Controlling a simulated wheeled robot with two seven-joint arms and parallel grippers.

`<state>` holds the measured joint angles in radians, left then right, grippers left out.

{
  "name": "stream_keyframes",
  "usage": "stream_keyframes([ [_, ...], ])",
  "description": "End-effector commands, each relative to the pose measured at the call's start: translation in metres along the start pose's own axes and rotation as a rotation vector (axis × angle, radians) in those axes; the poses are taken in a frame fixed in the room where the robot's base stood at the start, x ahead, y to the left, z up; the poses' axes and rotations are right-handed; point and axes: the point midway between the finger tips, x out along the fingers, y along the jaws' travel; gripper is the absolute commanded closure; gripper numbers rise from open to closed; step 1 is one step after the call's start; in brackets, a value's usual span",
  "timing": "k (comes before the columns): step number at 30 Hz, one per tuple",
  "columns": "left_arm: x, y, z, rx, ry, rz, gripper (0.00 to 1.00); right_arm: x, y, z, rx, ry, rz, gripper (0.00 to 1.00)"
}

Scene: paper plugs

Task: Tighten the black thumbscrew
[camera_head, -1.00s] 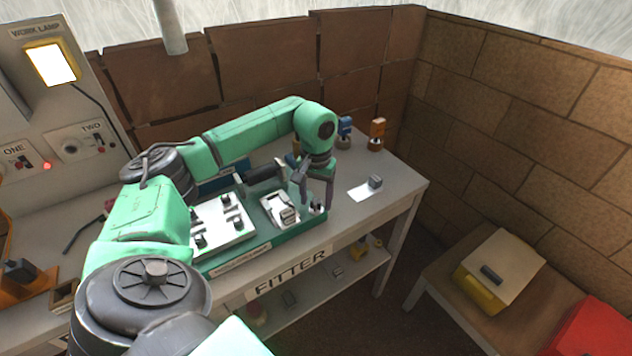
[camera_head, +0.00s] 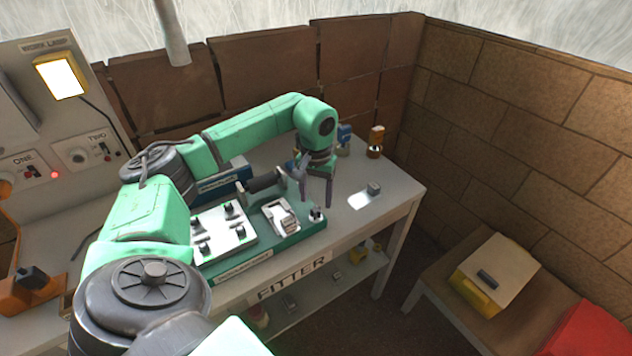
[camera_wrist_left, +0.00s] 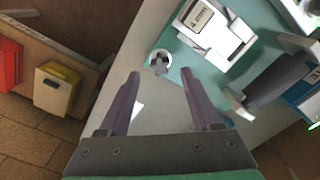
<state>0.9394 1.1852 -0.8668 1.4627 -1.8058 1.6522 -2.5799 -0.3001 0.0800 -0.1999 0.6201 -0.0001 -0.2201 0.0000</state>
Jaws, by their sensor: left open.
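A small dark cross-shaped knob, which looks like the black thumbscrew (camera_head: 316,213), sits on a pale round seat at the right end of the green fixture (camera_head: 222,266). In the left wrist view the thumbscrew (camera_wrist_left: 159,63) shows just beyond the fingertips, between their lines. My left gripper (camera_head: 316,198) is open and empty, pointing down above the thumbscrew, with its fingers apart from it. The left gripper (camera_wrist_left: 160,77) also shows in its wrist view with both fingers spread. I cannot tell how far the screw is turned in. My right gripper is not in view.
A white latch-like part (camera_head: 282,217) sits left of the thumbscrew, and a plate with several black knobs (camera_head: 224,238) lies further left. A dark-handled lever (camera_head: 265,182) stands behind. A grey block (camera_head: 374,188) lies on the table to the right.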

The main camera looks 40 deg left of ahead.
Motion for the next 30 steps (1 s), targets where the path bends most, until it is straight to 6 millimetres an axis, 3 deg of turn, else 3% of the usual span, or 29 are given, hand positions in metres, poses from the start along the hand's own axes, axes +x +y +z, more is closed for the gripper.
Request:
stream_keyframes([
  [5,-0.001,0.000,0.000,-0.120,-0.001,0.000,0.35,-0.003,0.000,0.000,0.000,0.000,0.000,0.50],
  [15,-0.001,0.000,0.000,-0.915,0.000,0.000,0.35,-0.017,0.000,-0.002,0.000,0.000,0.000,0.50],
  [17,-0.001,0.000,0.000,-1.004,-0.001,-0.001,0.35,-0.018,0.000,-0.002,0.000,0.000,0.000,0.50],
  [30,0.006,0.000,0.000,-1.049,0.000,0.000,0.35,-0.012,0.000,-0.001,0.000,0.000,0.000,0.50],
])
